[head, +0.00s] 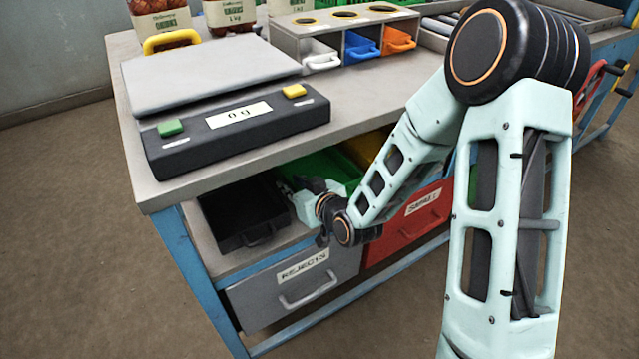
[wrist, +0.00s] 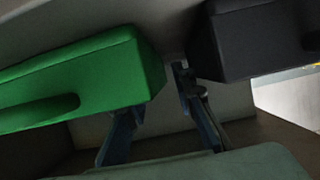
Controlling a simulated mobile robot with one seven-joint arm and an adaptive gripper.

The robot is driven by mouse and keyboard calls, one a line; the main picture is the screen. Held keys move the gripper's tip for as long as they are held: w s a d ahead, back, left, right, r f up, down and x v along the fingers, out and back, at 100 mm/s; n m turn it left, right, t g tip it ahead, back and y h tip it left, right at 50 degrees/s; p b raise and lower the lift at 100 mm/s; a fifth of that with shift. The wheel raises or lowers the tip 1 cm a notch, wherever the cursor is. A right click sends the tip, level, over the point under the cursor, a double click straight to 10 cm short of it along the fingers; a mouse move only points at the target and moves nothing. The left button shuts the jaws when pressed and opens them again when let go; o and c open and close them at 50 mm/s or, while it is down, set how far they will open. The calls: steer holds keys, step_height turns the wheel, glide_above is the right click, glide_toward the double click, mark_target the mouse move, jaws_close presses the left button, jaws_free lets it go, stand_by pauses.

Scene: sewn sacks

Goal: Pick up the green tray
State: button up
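The green tray (head: 325,166) sits on the shelf under the tabletop, between a black tray and a yellow tray. My arm hides part of its front. In the wrist view the green tray (wrist: 95,75) fills the left side, with its handle bar at the lower left. My gripper (head: 292,190) is at the tray's front left, under the table edge. In the wrist view my gripper (wrist: 157,92) has its fingers apart. One finger ends at the green tray's lower edge, the other in the gap beside the black tray. I cannot tell whether they touch the tray.
The black tray (head: 245,215) stands close on the left, the yellow tray (head: 368,145) on the right. The tabletop (head: 350,90) overhangs the shelf and carries a scale (head: 235,125). Below are a grey REJECTS drawer (head: 290,290) and a red drawer (head: 405,225).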

steer(key=shift+w+a+f, duration=0.15)
steer(key=shift+w+a, duration=0.05)
steer(key=shift+w, duration=0.05)
steer(key=shift+c, duration=0.4)
jaws_close()
